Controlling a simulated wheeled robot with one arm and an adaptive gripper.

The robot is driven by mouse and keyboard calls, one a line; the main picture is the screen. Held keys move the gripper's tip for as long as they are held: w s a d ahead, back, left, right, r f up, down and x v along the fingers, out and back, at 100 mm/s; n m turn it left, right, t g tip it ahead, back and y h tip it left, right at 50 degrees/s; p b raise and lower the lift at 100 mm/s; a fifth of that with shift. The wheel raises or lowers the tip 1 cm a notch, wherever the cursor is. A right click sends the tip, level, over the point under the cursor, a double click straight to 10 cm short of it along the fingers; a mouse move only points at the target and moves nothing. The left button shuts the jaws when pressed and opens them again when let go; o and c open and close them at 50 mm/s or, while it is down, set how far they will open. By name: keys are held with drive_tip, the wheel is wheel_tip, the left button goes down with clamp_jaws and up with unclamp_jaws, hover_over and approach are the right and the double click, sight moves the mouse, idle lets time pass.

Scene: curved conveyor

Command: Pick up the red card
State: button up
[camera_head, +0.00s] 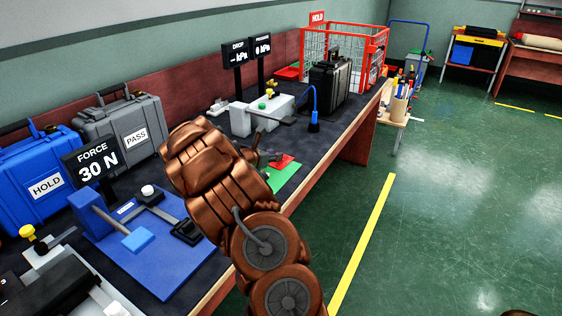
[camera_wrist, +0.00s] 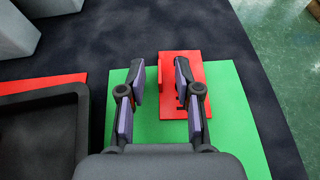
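The red card (camera_wrist: 196,70) lies flat on a green card or mat (camera_wrist: 235,110), with a small red raised edge or tab (camera_wrist: 160,76) at its left side. My gripper (camera_wrist: 160,84) is open above it. In the wrist view, the raised red edge shows between the two fingers, and the right finger covers part of the card. Whether the fingers touch it I cannot tell. In the head view, the red card (camera_head: 282,161) shows at the bench's front edge, just right of my gripper (camera_head: 264,157), partly hidden by my arm.
A black open tray (camera_wrist: 40,130) with red beyond its edge lies left of the green mat. Along the bench (camera_head: 340,128) stand a blue fixture (camera_head: 130,255), a FORCE sign (camera_head: 92,165), cases, a black case (camera_head: 330,84) and a red basket (camera_head: 312,45).

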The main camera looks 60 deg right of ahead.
drive_tip(key=shift+d+f, duration=0.25)
drive_tip(key=shift+d, duration=0.25)
drive_tip(key=shift+c, duration=0.3)
clamp_jaws()
